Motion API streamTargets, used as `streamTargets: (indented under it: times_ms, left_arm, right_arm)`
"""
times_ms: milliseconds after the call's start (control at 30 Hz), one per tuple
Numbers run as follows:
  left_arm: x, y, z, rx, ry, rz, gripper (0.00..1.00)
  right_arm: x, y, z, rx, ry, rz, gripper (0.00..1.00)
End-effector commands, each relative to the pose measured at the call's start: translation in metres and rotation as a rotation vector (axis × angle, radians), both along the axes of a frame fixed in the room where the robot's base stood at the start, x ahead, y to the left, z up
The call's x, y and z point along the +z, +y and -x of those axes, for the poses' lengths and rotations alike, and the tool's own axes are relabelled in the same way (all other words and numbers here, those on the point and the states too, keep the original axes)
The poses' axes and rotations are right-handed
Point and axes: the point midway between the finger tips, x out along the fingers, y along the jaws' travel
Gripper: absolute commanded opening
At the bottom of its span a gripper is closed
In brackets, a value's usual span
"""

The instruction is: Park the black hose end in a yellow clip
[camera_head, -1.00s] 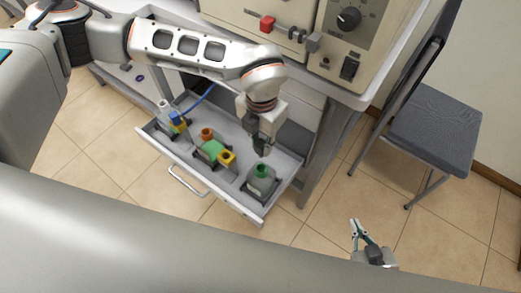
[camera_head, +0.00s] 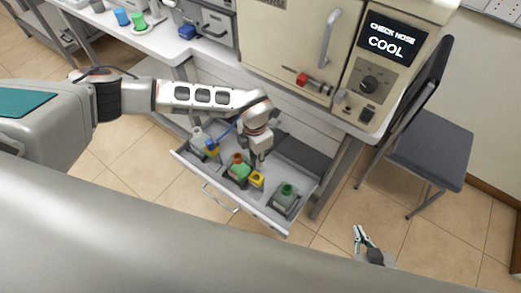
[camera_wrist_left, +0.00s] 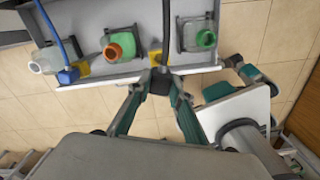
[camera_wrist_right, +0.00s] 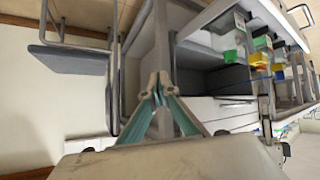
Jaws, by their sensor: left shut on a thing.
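My left gripper (camera_head: 256,163) is over the open drawer, just behind the empty yellow clip (camera_head: 257,180) in the head view. It is shut on the black hose end (camera_wrist_left: 160,80); the black hose (camera_wrist_left: 166,30) runs up from it in the left wrist view. Another yellow clip (camera_wrist_left: 83,69) holds the blue hose end (camera_wrist_left: 68,76). My right gripper (camera_head: 364,238) hangs over the floor, its fingertips together and empty (camera_wrist_right: 158,86).
The drawer (camera_head: 275,221) holds a clear bottle (camera_head: 198,135), an orange-necked green bottle (camera_head: 238,170) and a green-necked bottle (camera_head: 285,197). A beige machine (camera_head: 290,50) displays "CHECK HOSE COOL". A chair (camera_head: 430,150) stands right. Coloured containers (camera_head: 138,20) stand on the bench.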

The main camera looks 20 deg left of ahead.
Motion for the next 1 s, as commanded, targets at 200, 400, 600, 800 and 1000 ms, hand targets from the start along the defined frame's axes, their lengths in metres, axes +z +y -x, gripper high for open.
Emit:
streamTargets:
  times_ms: [200,400,600,800,1000]
  left_arm:
    - [-0.008,0.001,0.000,-0.002,-0.001,-0.001,0.00]
    - [-0.021,0.001,0.000,0.000,-0.001,-0.001,0.00]
    - [-0.040,0.001,0.000,-0.001,-0.001,0.000,0.00]
    - [-0.055,0.001,0.001,-0.001,0.000,0.000,0.00]
    - [-0.060,0.001,0.001,-0.001,0.000,0.000,0.00]
  right_arm:
    - [-0.002,-0.001,-0.001,-0.003,-0.001,-0.002,0.00]
    - [-0.003,0.004,-0.002,0.011,-0.010,-0.003,0.00]
    - [-0.002,0.010,-0.008,0.030,-0.036,-0.009,0.00]
    - [-0.008,0.019,-0.011,0.039,-0.049,-0.022,0.00]
    - [-0.007,0.023,-0.012,0.044,-0.057,-0.028,0.00]
